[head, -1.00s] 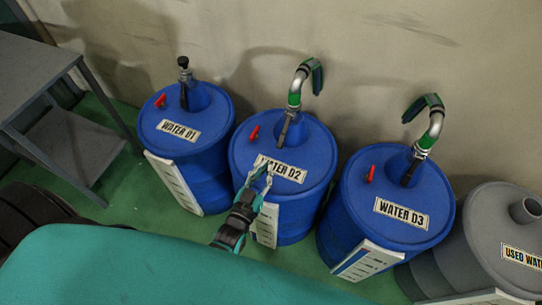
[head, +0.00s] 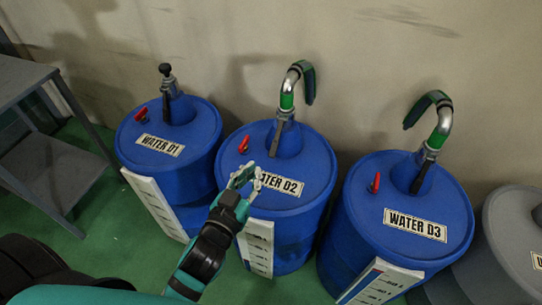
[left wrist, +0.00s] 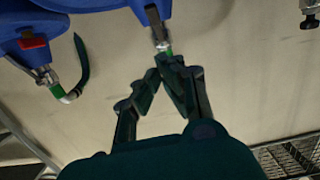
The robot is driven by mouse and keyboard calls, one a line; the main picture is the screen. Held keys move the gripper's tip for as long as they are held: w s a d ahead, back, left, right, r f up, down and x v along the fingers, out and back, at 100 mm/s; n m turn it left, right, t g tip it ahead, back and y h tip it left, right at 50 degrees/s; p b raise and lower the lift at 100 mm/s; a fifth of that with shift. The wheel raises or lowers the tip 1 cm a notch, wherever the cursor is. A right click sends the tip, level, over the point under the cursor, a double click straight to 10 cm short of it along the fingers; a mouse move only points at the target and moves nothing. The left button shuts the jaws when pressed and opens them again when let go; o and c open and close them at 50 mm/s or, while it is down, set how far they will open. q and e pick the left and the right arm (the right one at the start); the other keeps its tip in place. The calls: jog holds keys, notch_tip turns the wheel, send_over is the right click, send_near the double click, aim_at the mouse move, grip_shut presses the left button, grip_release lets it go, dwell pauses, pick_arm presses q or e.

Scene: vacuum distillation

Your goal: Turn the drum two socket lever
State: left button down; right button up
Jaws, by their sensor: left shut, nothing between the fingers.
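The drum two, a blue barrel labelled WATER D2 (head: 312,165), stands upright in the middle of the head view. A dark grey lever (head: 276,138) sits at the socket on its lid, below a curved metal and green pipe (head: 287,98). My left gripper (head: 247,176) is shut and empty, over the front left of the lid by the label, apart from the lever. In the left wrist view, my left gripper's fingers (left wrist: 171,62) converge in front of a green pipe part (left wrist: 169,51); the lever (left wrist: 154,18) shows above them. My right gripper is out of view.
Drum WATER D1 (head: 190,138) stands left and drum WATER D3 (head: 430,200) right, close by. Red handles (head: 244,144) rise from the lids. A grey drum (head: 510,250) is far right, a grey shelf (head: 50,165) far left. The wall is close behind.

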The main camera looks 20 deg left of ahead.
pick_arm(q)
send_near(274, 149)
jog(key=w+r, duration=0.4)
jog(key=r, duration=0.1)
jog(key=shift+w+d+f+b, duration=0.2)
jog(key=shift+w+f+b, duration=0.6)
jog(key=shift+w+f, duration=0.95)
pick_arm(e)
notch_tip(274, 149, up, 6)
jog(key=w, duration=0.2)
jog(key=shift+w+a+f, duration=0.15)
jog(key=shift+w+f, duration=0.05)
pick_arm(q)
jog(key=shift+f, duration=0.15)
jog(key=shift+w+f, duration=0.2)
jog(key=shift+f, duration=0.3)
jog(key=shift+w+f, duration=0.15)
jog(key=shift+f, duration=0.35)
jog(key=shift+w+f, duration=0.1)
jog(key=shift+f, duration=0.1)
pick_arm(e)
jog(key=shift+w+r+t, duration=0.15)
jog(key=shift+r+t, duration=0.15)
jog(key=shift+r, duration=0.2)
pick_arm(q)
jog(key=shift+r, duration=0.1)
